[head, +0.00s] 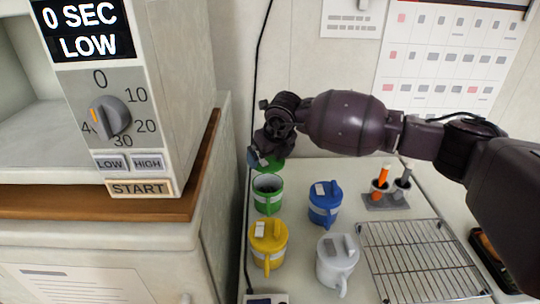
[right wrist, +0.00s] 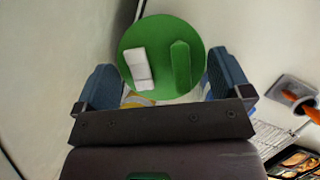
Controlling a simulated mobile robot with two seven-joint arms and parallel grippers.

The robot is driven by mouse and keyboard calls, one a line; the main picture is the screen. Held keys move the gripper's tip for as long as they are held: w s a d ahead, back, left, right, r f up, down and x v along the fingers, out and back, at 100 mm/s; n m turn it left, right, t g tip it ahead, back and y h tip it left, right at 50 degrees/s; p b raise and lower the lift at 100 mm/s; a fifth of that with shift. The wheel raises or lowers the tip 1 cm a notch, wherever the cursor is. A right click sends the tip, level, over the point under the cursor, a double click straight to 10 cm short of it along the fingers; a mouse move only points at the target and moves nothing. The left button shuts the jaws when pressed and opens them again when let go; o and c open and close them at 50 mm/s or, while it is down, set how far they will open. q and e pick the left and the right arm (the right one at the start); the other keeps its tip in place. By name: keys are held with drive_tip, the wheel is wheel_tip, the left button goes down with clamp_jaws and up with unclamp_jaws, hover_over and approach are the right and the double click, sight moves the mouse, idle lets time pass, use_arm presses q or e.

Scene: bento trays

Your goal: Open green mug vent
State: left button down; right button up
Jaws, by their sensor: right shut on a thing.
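The green mug (head: 267,196) stands on the counter with its top uncovered and its inside dark. My right gripper (head: 264,157) is above and just behind the mug, shut on the round green lid (head: 266,165). In the right wrist view the lid (right wrist: 158,32) sits between the two blue fingers of the gripper (right wrist: 164,84). On its face are a white tab (right wrist: 137,68) and a raised green bar (right wrist: 181,66). Whether the white tab is raised cannot be told. My left gripper is not in view.
A yellow mug (head: 268,238), a blue mug (head: 324,206) and a white mug (head: 336,266), all lidded, stand close by. A wire rack (head: 400,233) and a holder with utensils (head: 386,203) are at right. A microwave (head: 175,75) is at left.

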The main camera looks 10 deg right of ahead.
sight(269, 162)
drive_tip(key=shift+a+f, duration=0.15)
drive_tip(key=shift+f, duration=0.25)
drive_tip(key=shift+f+b, duration=0.8)
drive_tip(key=shift+f, duration=0.45)
wheel_tip(269, 162, down, 3)
drive_tip(key=shift+f+b, duration=0.1)
drive_tip(key=shift+b, duration=0.65)
drive_tip(key=shift+f, duration=0.1)
idle(0.7)
